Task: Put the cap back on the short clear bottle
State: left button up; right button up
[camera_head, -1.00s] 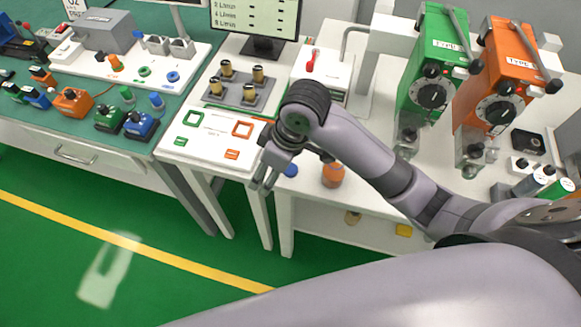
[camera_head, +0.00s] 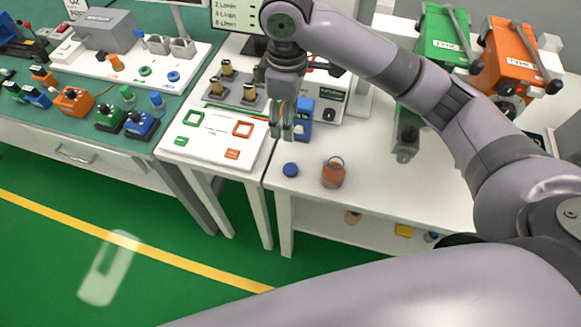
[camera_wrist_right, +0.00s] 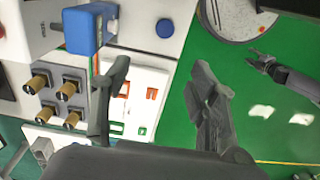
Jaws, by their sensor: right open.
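The short clear bottle (camera_head: 333,174) holds orange-brown contents and stands upright on the white cart top, with a blue ring at its mouth. A round blue cap (camera_head: 290,170) lies on the cart top to its left, near the front edge. The cap also shows in the right wrist view (camera_wrist_right: 165,28), where I do not see the bottle. My right gripper (camera_head: 288,132) points down behind the cap, open and empty; its spread fingers show in the right wrist view (camera_wrist_right: 162,70). My left gripper (camera_wrist_right: 254,57) is small at the right of that view, apparently open and empty over the floor.
A blue box (camera_head: 304,118) stands close behind my right gripper. A white board with green and orange squares (camera_head: 205,140) lies to the left. Green (camera_head: 437,40) and orange (camera_head: 515,60) vaporizers stand at the back right.

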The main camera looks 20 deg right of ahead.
jog(key=p, duration=0.2)
send_over(289, 168)
jog(key=f, duration=0.8)
jog(key=w+f, duration=0.1)
jog(key=f, duration=0.3)
jog(key=shift+f, duration=0.1)
jog(key=f, duration=0.2)
jog(key=s+f+p, duration=0.1)
jog(key=f, duration=0.1)
jog(key=shift+f, duration=0.6)
jog(key=c, duration=0.9)
jog(key=shift+o, duration=0.2)
jog(key=shift+r, duration=0.15)
